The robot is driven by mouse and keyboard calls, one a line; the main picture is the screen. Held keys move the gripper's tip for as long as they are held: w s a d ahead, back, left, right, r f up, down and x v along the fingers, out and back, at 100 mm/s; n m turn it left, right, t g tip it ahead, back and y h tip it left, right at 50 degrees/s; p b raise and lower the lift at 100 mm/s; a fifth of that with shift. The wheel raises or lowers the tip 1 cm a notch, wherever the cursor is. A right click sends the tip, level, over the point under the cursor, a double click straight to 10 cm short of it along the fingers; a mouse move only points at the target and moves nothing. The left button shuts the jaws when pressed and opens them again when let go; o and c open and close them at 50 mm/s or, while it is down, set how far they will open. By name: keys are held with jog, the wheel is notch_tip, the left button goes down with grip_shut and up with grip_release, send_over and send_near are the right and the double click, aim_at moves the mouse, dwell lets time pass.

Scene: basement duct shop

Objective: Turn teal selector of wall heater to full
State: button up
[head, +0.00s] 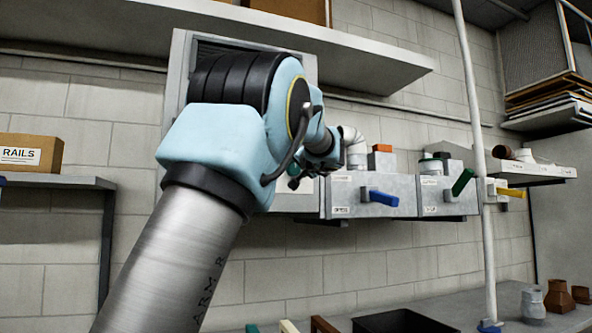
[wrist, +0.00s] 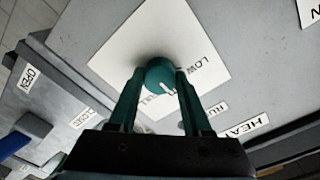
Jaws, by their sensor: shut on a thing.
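The teal selector (wrist: 160,73) is a round knob with a short white pointer mark, which points down and slightly right in the wrist view. It sits on a white dial plate (wrist: 190,35) on the grey heater panel (wrist: 240,60). The plate reads LOW, and a partly covered word ends in "ULL" near the knob's lower edge. My gripper (wrist: 159,76) is shut on the selector, one finger on each side.
Right of the heater, grey duct boxes carry a blue handle (head: 380,197), a green handle (head: 462,182) and a yellow handle (head: 511,192). A vertical pole (head: 476,130) stands to the right. A bench (head: 450,305) runs below.

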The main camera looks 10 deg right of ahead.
grip_shut()
jog(key=shift+f+m+b, duration=0.15)
jog(key=shift+m+b, duration=0.5)
jog(key=shift+m, duration=0.35)
jog(key=m+b, duration=0.1)
jog(key=m, duration=0.2)
jog(key=shift+m, duration=0.3)
jog(key=m, duration=0.6)
jog(key=shift+d, duration=0.1)
jog(key=o, duration=1.2)
grip_release()
jog(key=shift+c, duration=0.2)
